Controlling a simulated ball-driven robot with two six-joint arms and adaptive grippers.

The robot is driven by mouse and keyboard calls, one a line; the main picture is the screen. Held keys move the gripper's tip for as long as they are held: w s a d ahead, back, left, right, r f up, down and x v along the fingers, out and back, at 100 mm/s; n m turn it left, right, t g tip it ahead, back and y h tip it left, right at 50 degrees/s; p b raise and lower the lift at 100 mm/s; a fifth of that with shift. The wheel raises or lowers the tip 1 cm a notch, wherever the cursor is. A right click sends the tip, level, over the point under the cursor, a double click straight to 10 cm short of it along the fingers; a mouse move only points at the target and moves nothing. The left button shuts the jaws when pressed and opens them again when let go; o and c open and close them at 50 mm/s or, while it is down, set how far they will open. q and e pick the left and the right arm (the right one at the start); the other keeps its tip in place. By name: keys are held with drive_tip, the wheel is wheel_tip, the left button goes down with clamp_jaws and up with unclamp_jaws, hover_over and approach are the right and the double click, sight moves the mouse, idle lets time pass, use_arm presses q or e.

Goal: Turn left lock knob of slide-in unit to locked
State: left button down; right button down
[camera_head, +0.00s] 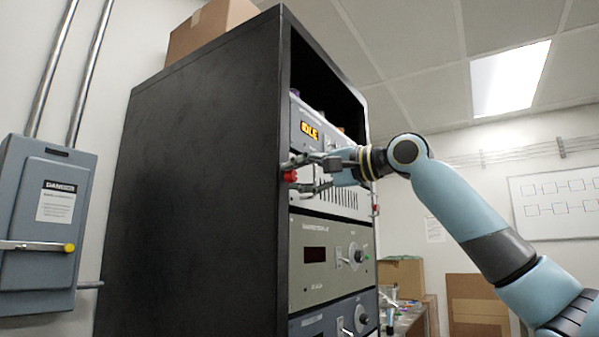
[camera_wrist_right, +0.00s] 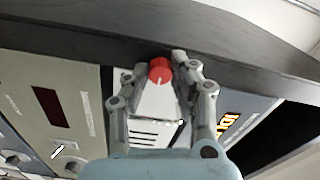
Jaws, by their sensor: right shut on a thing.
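The left lock knob (camera_head: 290,176) is red and sits at the left front edge of the slide-in unit (camera_head: 345,205), a pale panel with vent slots in the black rack. In the right wrist view the red knob (camera_wrist_right: 159,71) lies between the fingertips, with a small light mark on its face. The pale unit (camera_wrist_right: 150,104) shows behind it. My right gripper (camera_head: 298,175) reaches in from the right and is shut on the knob; its two fingers also show in the wrist view (camera_wrist_right: 160,73). The knob's exact turn is hard to read. My left gripper is out of view.
The black rack (camera_head: 200,160) also holds a unit with a yellow display (camera_head: 309,131) above and a grey-green unit (camera_head: 310,275) below. A small red part (camera_head: 376,210) shows at the right rack edge. A grey electrical box (camera_head: 45,215) hangs at left. Boxes stand behind at right.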

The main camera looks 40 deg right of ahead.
drive_tip(key=shift+m, duration=0.5)
drive_tip(key=c, duration=1.1)
unclamp_jaws()
